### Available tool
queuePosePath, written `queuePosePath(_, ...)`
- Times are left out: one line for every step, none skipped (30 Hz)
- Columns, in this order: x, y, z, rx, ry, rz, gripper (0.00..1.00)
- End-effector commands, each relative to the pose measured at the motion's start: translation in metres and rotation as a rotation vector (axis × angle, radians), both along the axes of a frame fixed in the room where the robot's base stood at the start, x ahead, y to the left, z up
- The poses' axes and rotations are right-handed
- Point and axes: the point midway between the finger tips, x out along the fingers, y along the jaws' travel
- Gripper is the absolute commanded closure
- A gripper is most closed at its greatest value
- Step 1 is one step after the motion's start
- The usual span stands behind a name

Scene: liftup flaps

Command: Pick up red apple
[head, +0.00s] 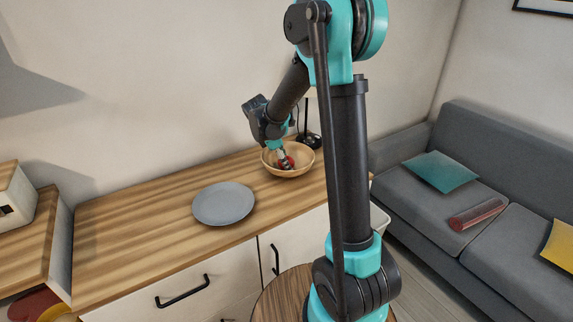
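A red apple (291,161) shows as a small red patch inside a tan bowl (303,170) near the right end of the wooden counter. My gripper (286,163) reaches down into the bowl, right at the apple, and hides part of it. The fingers are too small to show whether they touch or grip the apple. The apple appears to be within the bowl, below its rim.
A grey plate (224,204) lies on the wooden counter (130,245), left of the bowl. A dark lamp (306,136) stands close behind the bowl. A round wooden table (280,296) is in front. A grey sofa (500,160) is at the right.

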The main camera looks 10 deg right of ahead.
Motion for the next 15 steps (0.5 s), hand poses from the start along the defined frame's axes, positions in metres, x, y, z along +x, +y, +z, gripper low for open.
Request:
queuePosePath(0.0, 0.0, 0.0001, 0.0, 0.0, 0.0, 0.52)
queuePosePath(0.0, 0.0, 0.0001, 0.0, 0.0, 0.0, 0.56)
queuePosePath(0.0, 0.0, 0.0001, 0.0, 0.0, 0.0, 0.61)
queuePosePath(0.0, 0.0, 0.0001, 0.0, 0.0, 0.0, 0.65)
queuePosePath(0.0, 0.0001, 0.0002, 0.0, 0.0, 0.0, 0.68)
queuePosePath(0.0, 0.0001, 0.0002, 0.0, 0.0, 0.0, 0.73)
queuePosePath(0.0, 0.0001, 0.0002, 0.0, 0.0, 0.0, 0.77)
queuePosePath(0.0, 0.0001, 0.0002, 0.0, 0.0, 0.0, 0.81)
queuePosePath(0.0, 0.0, 0.0003, 0.0, 0.0, 0.0, 0.81)
queuePosePath(0.0, 0.0, 0.0003, 0.0, 0.0, 0.0, 0.81)
queuePosePath(0.0, 0.0, 0.0003, 0.0, 0.0, 0.0, 0.81)
queuePosePath(0.0, 0.0, 0.0003, 0.0, 0.0, 0.0, 0.81)
queuePosePath(0.0, 0.0, 0.0003, 0.0, 0.0, 0.0, 0.81)
queuePosePath(0.0001, 0.0, 0.0003, 0.0, 0.0, 0.0, 0.81)
queuePosePath(0.0, 0.0, 0.0006, 0.0, 0.0, 0.0, 0.81)
